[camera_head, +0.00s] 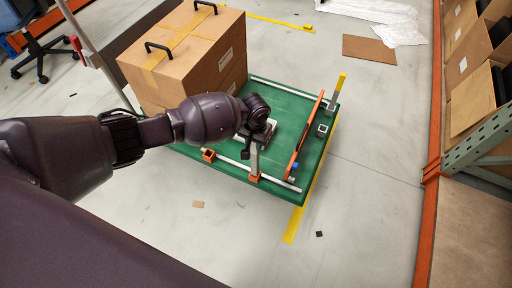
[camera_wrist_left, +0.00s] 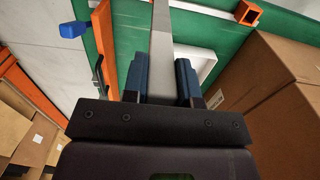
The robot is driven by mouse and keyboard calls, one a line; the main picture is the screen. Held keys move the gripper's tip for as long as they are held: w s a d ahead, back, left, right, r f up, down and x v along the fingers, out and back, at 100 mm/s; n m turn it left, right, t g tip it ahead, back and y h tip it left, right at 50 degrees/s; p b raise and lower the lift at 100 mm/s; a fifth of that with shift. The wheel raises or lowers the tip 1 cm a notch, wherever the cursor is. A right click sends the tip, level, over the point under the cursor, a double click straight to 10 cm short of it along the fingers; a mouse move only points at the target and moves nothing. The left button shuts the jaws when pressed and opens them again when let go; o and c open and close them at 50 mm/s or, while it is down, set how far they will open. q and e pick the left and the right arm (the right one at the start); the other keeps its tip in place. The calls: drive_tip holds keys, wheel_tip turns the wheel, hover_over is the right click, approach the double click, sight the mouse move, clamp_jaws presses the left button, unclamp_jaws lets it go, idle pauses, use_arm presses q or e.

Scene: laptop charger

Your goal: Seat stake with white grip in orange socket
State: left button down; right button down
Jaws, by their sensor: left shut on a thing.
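My left gripper (camera_head: 256,138) is shut on a pale grey stake (camera_head: 254,158), which is upright or nearly so over the front part of a green board. In the left wrist view the stake (camera_wrist_left: 161,45) runs between the two dark blue fingers (camera_wrist_left: 161,85) and out past the top edge. Its lower end meets a small orange piece (camera_head: 254,178) at the front white rail; I cannot tell whether this is a socket or the stake's own end. A hollow orange square socket (camera_head: 208,155) stands to the left, and also shows in the wrist view (camera_wrist_left: 247,12). My right gripper is out of view.
A large cardboard box (camera_head: 190,60) stands on the left of the green board (camera_head: 225,165). An orange bar (camera_head: 305,137) with a blue piece (camera_head: 293,180) lies to the right. Beyond it are a grey socket (camera_head: 321,130) and a yellow-topped post (camera_head: 340,83).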

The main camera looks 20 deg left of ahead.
sight(254, 150)
use_arm(q)
wheel_tip(254, 150, down, 4)
drive_tip(key=shift+s+r+b, duration=0.1)
drive_tip(key=shift+s+b, duration=0.05)
drive_tip(key=shift+b, duration=0.7)
drive_tip(key=shift+f, duration=0.4)
drive_tip(key=shift+r, duration=0.1)
drive_tip(key=shift+w+r, duration=0.2)
drive_tip(key=c, duration=1.2)
unclamp_jaws()
drive_tip(key=shift+o, duration=1.4)
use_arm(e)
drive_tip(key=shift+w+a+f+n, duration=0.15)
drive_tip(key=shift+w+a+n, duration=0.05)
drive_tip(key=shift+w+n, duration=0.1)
